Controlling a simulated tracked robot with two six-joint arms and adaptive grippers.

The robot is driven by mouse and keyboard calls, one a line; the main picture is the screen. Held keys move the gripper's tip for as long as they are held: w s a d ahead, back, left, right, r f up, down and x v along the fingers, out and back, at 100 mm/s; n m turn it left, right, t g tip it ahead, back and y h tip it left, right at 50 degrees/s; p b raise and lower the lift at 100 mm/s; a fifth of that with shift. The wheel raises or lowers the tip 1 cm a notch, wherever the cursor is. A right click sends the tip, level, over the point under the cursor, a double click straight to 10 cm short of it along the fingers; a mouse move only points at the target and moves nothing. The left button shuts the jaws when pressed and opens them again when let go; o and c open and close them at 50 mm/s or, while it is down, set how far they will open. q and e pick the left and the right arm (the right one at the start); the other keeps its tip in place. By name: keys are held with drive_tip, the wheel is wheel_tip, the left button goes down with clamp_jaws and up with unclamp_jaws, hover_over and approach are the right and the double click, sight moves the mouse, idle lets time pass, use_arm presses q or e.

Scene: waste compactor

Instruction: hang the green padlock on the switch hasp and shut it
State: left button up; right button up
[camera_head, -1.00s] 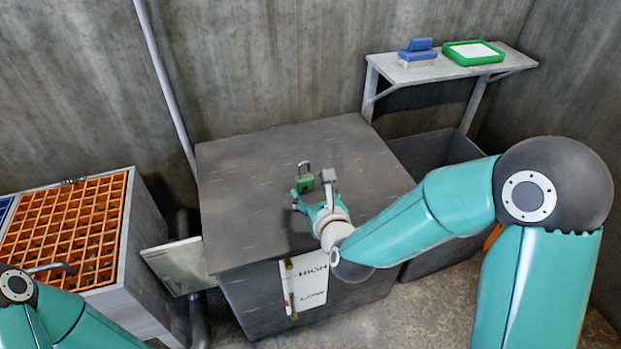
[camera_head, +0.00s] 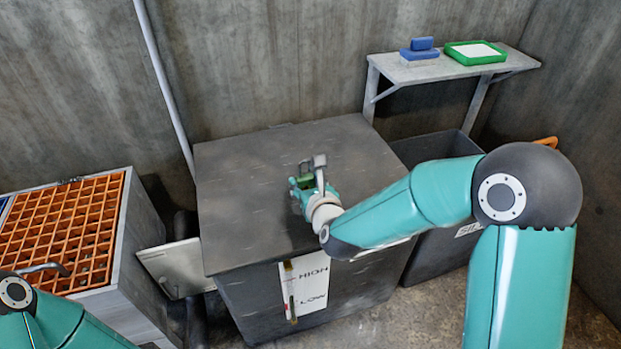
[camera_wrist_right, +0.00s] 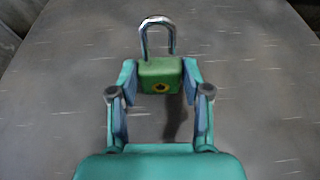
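The green padlock (camera_head: 305,183) is over the dark flat top of the large grey box, its metal shackle pointing up and away from my gripper. In the right wrist view the padlock (camera_wrist_right: 160,75) sits between my right gripper's (camera_wrist_right: 160,82) fingers, which touch both sides of its body. A round yellow-and-dark mark faces me. My left gripper is out of view. I cannot make out the switch hasp.
The large box (camera_head: 250,185) carries a white HIGH/LOW panel (camera_head: 308,286) in front. A pale plate (camera_head: 175,266) is at its left, beside an orange grid (camera_head: 65,230). A dark bin (camera_head: 432,150) and a shelf (camera_head: 440,66) with blue blocks and a green tray are right.

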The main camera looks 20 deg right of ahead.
drive_tip(key=shift+c, duration=2.1)
drive_tip(key=shift+r+p, duration=1.1)
drive_tip(key=shift+r, duration=1.45)
